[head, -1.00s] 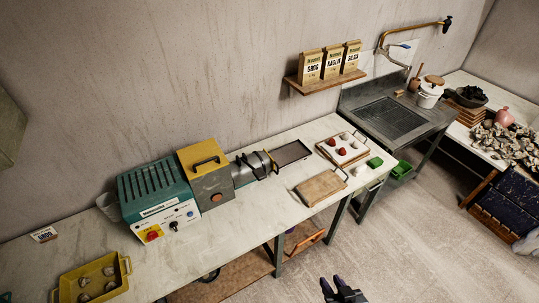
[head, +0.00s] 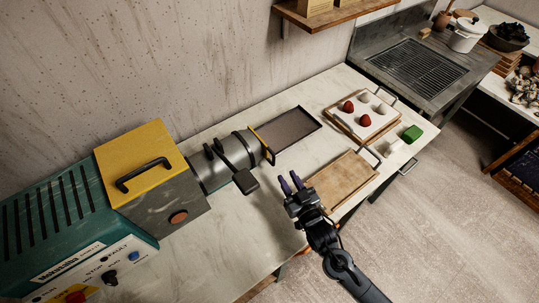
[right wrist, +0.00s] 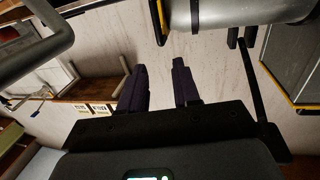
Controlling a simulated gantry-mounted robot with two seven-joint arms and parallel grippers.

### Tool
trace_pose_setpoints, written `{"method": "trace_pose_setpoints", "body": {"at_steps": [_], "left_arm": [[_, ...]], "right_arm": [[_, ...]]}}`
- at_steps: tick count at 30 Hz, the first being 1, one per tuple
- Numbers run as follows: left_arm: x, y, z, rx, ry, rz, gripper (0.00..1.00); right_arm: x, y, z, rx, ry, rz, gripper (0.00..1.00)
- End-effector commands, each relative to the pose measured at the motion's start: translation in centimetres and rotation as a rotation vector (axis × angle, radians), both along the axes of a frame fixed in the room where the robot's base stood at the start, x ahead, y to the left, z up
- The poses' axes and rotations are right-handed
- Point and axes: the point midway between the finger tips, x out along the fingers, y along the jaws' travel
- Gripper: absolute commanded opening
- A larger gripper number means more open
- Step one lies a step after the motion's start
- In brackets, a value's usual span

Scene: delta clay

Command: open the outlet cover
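The clay machine's grey metal barrel (head: 228,157) sticks out to the right from its grey and yellow housing (head: 150,165). A thin dark plate with a yellow edge (head: 264,145) stands across the barrel's outlet end and looks like the outlet cover. I cannot tell how it is fastened. A black lever with a flat pad (head: 246,182) hangs at the barrel's front. My right gripper (head: 290,183) is open and empty, in front of and to the right of the lever, apart from it. In the right wrist view its two fingers (right wrist: 158,67) are spread, with the barrel (right wrist: 215,14) ahead.
A dark shallow tray (head: 292,131) lies right of the outlet. A wooden board (head: 340,180) lies close to my right gripper. Bare tabletop (head: 240,235) lies before the barrel.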

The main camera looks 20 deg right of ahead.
Motion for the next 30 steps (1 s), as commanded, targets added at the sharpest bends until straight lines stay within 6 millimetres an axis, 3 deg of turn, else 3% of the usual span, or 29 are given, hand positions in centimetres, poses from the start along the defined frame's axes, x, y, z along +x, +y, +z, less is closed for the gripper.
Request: {"method": "trace_pose_setpoints", "body": {"at_steps": [1,5,11,24,30], "left_arm": [[-0.2,0.0,-1.3,0.0,0.005,0.0,0.43],[-0.7,0.0,-2.2,0.0,0.017,0.0,0.43],[-0.4,0.0,-2.1,-0.001,0.008,0.0,0.43],[-0.2,0.0,-2.8,0.0,0.002,0.0,0.43],[-0.2,0.0,-3.0,0.0,0.003,0.0,0.43]], "right_arm": [[0.3,0.0,-0.9,-0.001,-0.007,0.001,0.32],[0.8,0.0,-0.8,-0.002,-0.019,0.001,0.32],[2.5,0.1,-0.6,-0.002,-0.023,0.001,0.32],[9.2,0.8,-0.6,-0.001,-0.022,0.001,0.32],[11.0,0.9,-0.6,-0.002,-0.021,0.001,0.32]]}}
